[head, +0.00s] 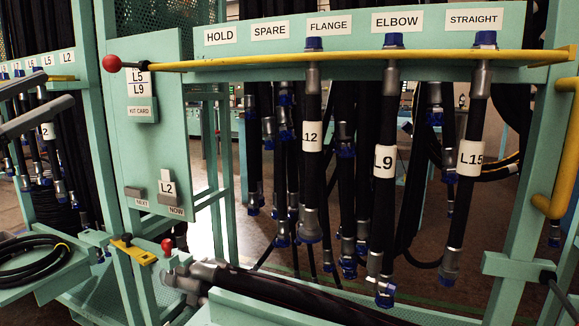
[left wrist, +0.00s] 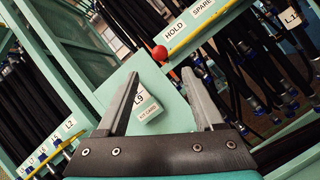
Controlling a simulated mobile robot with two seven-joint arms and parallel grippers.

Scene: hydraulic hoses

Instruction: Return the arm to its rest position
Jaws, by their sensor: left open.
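My left gripper (head: 76,93) reaches in from the left edge of the head view. Its two grey fingers are apart with nothing between them, left of the green panel (head: 150,60). In the left wrist view the open fingers (left wrist: 160,73) frame the panel's KIT CARD holder (left wrist: 149,111) and a red knob (left wrist: 160,53). My right gripper is not in view. Hoses tagged L12 (head: 311,168), L9 (head: 383,205) and L15 (head: 463,195) hang under the FLANGE, ELBOW and STRAIGHT labels.
A yellow bar (head: 360,60) with a red knob crosses before the hanging hoses. An L2 card (head: 167,188) stands in the NOW slot. A hose rack (head: 45,150) lies behind the left gripper. A coiled hose (head: 30,262) lies on a tray at lower left. Dark hoses (head: 290,300) lie along the front.

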